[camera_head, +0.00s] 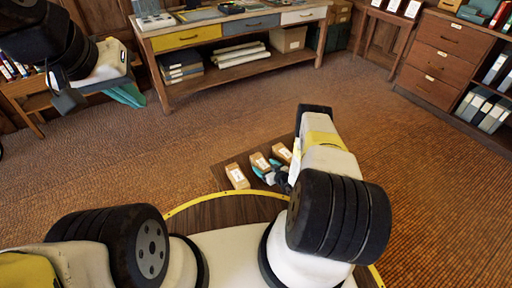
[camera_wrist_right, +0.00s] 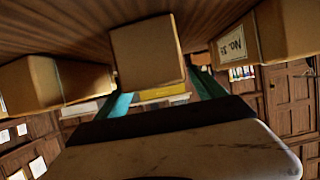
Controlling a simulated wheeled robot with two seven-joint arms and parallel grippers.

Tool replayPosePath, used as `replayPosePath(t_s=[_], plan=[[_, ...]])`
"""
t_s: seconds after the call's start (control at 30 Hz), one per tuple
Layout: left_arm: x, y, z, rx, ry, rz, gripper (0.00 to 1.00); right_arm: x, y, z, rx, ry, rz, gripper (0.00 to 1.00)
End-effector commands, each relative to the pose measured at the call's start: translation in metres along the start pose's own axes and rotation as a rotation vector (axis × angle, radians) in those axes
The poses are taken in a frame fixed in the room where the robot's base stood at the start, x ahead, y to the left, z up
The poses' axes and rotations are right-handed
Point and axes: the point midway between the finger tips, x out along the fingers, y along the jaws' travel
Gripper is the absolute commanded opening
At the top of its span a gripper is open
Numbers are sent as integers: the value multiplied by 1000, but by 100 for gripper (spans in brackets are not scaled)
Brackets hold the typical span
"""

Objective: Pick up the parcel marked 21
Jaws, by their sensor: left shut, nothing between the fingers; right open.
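Three brown cardboard parcels stand in a row in the head view: the left one (camera_head: 237,176), the middle one (camera_head: 260,162) and the right one (camera_head: 282,153). Their white labels are too small to read there. My right gripper (camera_head: 269,174) is open beside the middle parcel. In the right wrist view its teal fingers (camera_wrist_right: 162,92) are spread, with a plain-faced parcel (camera_wrist_right: 146,52) ahead of the gap. Another parcel (camera_wrist_right: 280,32) at right has a label starting "No."; its number is unclear. A third parcel (camera_wrist_right: 30,84) is at left. My left gripper (camera_head: 125,94) is shut and empty, far away.
The parcels stand on a dark brown wooden surface (camera_head: 228,164). A workbench (camera_head: 235,22) with drawers and a lower shelf stands at the back. A wooden cabinet (camera_head: 440,60) is at the right. The carpet (camera_head: 160,150) between is clear.

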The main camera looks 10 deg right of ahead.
Motion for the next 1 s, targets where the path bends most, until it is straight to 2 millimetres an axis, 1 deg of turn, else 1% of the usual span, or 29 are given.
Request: replayPosePath(t_s=[0.03, 0.1, 0.2, 0.43, 0.47, 0.5, 0.57, 0.6, 0.67, 0.7, 0.83, 0.87, 1.0], plan=[[0, 0, 0, 0, 0, 0, 0, 8, -1, 1, -2, 2, -2, 80], [0, 0, 0, 0, 0, 0, 0, 17, 0, 0, -1, 1, -1, 80], [0, 0, 0, 0, 0, 0, 0, 25, 0, 1, -1, -1, -1, 80], [0, 0, 0, 0, 0, 0, 0, 26, 0, 1, 0, -1, 0, 80], [0, 0, 0, 0, 0, 0, 0, 26, 0, 1, 0, -1, 0, 76], [0, 0, 0, 0, 0, 0, 0, 26, 0, 1, 0, -1, 0, 68], [0, 0, 0, 0, 0, 0, 0, 26, 0, 1, 0, -1, 0, 56], [0, 0, 0, 0, 0, 0, 0, 26, 0, 0, 0, -1, 0, 49], [0, 0, 0, 0, 0, 0, 0, 26, 0, 0, 0, -1, 0, 37], [0, 0, 0, 0, 0, 0, 0, 26, 0, 0, 0, -1, 0, 29], [0, 0, 0, 0, 0, 0, 0, 26, 0, 0, 0, -1, 0, 3], [0, 0, 0, 0, 0, 0, 0, 26, 0, 0, 0, -1, 0, 0], [0, 0, 0, 0, 0, 0, 0, 26, 0, -1, 0, 2, 0, 0]])
